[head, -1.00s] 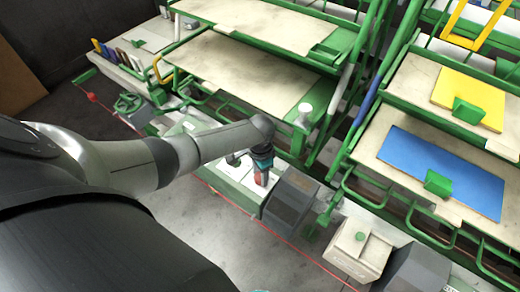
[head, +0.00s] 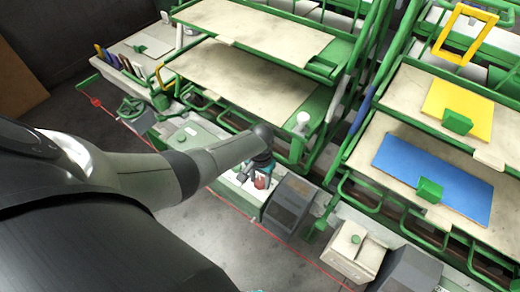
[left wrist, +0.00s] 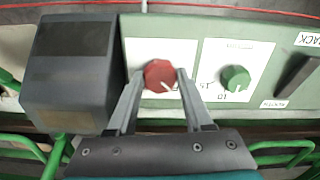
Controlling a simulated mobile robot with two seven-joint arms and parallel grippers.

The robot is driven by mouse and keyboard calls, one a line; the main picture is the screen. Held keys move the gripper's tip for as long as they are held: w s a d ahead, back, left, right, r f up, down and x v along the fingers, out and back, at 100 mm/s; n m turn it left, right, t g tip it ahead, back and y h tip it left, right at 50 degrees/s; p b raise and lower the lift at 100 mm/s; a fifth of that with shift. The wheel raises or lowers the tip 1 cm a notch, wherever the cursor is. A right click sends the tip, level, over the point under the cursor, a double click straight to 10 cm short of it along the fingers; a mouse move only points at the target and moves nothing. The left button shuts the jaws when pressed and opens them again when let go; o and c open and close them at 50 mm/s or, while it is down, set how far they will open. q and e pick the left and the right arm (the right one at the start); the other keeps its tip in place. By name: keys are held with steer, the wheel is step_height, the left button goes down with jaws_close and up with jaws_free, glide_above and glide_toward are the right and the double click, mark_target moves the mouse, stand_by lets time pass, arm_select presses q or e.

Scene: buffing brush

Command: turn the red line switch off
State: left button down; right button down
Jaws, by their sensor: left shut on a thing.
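The red line switch (left wrist: 160,75) is a round red knob on a white plate on the pale green panel (left wrist: 204,54). A white mark on the knob points to the lower right in the left wrist view. My left gripper (left wrist: 160,84) has one finger on each side of the knob and is shut on it. In the head view the left gripper (head: 259,180) reaches down to the panel, and the red knob is mostly hidden there. My right gripper is not in view.
A green knob (left wrist: 236,77) with a numbered scale is right of the red one. A black lever (left wrist: 297,76) is farther right. A dark grey box (left wrist: 71,65) stands close to the left. Green-framed shelves (head: 245,80) rise behind the panel in the head view.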

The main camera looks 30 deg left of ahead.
mark_target(260, 182)
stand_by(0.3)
arm_select(q)
steer(key=shift+c, duration=1.5)
jaws_free()
steer(key=shift+r, duration=0.15)
steer(key=shift+r, duration=0.3)
step_height(260, 182, up, 14)
steer(key=p, duration=0.5)
steer(key=shift+r, duration=0.2)
